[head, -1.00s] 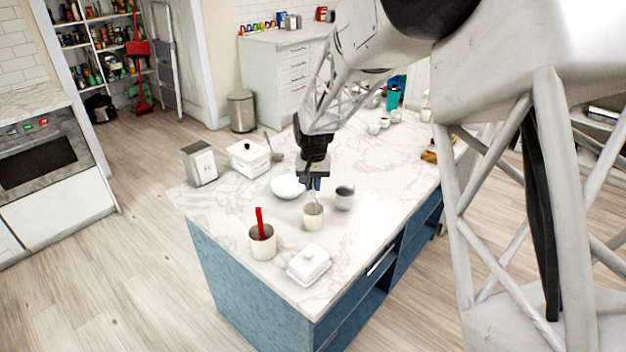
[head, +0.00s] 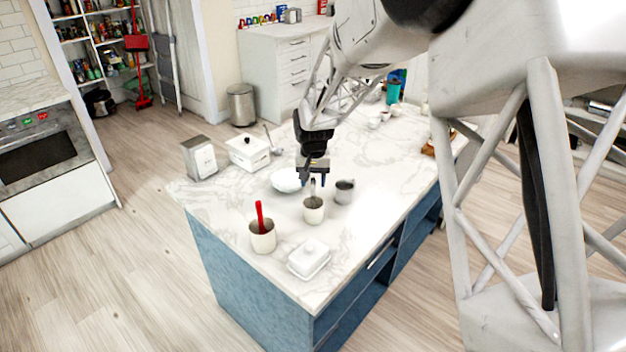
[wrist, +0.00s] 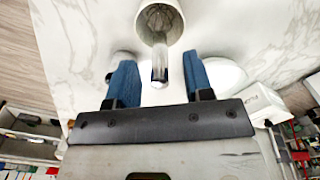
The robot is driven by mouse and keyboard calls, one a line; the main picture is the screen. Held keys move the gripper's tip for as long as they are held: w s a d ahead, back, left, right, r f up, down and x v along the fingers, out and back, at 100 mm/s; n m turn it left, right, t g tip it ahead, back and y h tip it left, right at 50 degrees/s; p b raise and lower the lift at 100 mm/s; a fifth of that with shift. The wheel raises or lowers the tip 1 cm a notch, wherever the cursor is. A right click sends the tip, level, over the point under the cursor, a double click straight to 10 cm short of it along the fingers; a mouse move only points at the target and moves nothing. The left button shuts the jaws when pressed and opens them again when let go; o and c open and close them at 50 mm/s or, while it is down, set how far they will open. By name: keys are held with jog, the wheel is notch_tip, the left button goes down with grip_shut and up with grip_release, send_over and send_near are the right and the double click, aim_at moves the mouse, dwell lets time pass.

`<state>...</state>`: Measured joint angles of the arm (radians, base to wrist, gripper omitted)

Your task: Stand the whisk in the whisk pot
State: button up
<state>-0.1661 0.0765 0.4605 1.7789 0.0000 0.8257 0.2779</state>
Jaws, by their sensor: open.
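The whisk pot (head: 314,213) is a small cream cup on the marble island. The whisk stands in it, its grey handle (head: 313,187) rising above the rim. In the wrist view the wire end of the whisk (wrist: 158,22) is inside the pot (wrist: 177,30), and the handle points toward me. My gripper (head: 312,182) is over the pot, open. In the wrist view its two blue fingers (wrist: 160,62) are on either side of the handle, with a gap on both sides.
A grey cup (head: 344,192) stands close to the right of the pot, and a white bowl (head: 286,180) is behind left. A larger crock with a red utensil (head: 262,238) and a white butter dish (head: 309,260) are in front. A white lidded box (head: 249,152) stands farther back.

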jog(key=shift+r, duration=3.85)
jog(key=shift+s+d+r, duration=0.15)
jog(key=shift+s+r, duration=0.15)
jog(key=shift+r, duration=0.05)
jog(key=s+d+r+t, duration=0.1)
jog(key=s+d+r, duration=0.25)
jog(key=s, duration=0.65)
jog(key=s+d+r, duration=0.3)
jog(key=s+r, duration=0.1)
jog(key=s, duration=0.7)
jog(key=s+d+r+t, duration=0.1)
jog(key=s+d+r, duration=0.3)
jog(key=s, duration=0.6)
jog(key=s+d+f+n, duration=0.1)
jog(key=s+f, duration=0.1)
jog(key=s, duration=0.9)
jog(key=shift+d+t, duration=0.3)
jog(key=shift+d, duration=0.05)
jog(key=shift+s+f, duration=0.1)
